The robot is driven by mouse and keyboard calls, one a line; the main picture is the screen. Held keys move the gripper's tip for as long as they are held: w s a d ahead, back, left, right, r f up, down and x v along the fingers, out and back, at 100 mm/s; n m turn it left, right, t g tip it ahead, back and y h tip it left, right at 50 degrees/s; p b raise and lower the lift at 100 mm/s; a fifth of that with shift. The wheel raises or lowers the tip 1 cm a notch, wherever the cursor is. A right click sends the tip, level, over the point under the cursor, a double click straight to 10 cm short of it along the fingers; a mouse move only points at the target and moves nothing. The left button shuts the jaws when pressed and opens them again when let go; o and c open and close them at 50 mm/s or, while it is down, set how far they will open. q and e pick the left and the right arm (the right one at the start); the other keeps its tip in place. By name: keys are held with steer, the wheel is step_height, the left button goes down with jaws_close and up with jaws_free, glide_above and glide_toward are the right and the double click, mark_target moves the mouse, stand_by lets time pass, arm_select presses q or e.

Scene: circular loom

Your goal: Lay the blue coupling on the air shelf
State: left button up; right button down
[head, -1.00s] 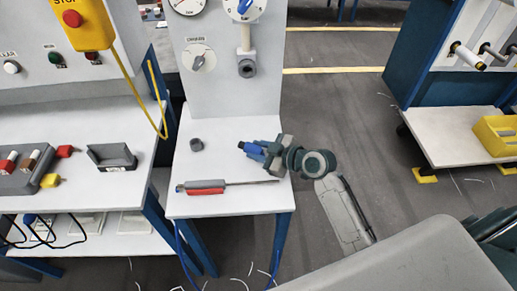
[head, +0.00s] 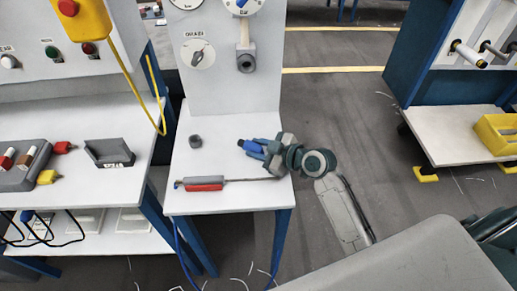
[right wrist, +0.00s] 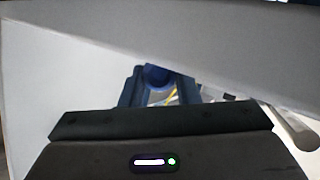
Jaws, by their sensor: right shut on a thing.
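The blue coupling (head: 247,145) shows at the tip of my right gripper (head: 254,149) in the head view. The gripper is shut on it, just above or at the white shelf (head: 225,206) under the gauge panel; I cannot tell whether the coupling touches the shelf. In the right wrist view the coupling (right wrist: 157,74) shows as a dark blue round shape between the fingers, partly hidden by the gripper body. My left gripper is not in view.
A grey ring (head: 196,141) and a red-and-grey tool (head: 204,184) with a long thin shaft lie on the same shelf. The gauge panel (head: 215,90) rises behind. A grey tray (head: 110,152) and a yellow bin (head: 495,134) stand on neighbouring benches.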

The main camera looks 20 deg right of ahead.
steer(key=shift+s+f+g, duration=0.15)
steer(key=shift+f, duration=0.4)
steer(key=shift+s+f+g, duration=0.15)
steer(key=shift+f, duration=0.35)
steer(key=c, duration=1.2)
jaws_free()
steer(key=shift+d, duration=0.1)
steer(key=shift+o, duration=0.9)
steer(key=shift+s+d+r+b, duration=0.15)
steer(key=shift+s+d+b, duration=0.2)
steer(key=shift+s+b, duration=0.1)
steer(key=v, duration=0.7)
steer(key=shift+d+r+b, duration=0.2)
steer(key=shift+r+b, duration=0.15)
steer(key=shift+r, duration=0.2)
steer(key=shift+s+d+r, duration=0.45)
steer(key=shift+s+r, duration=0.35)
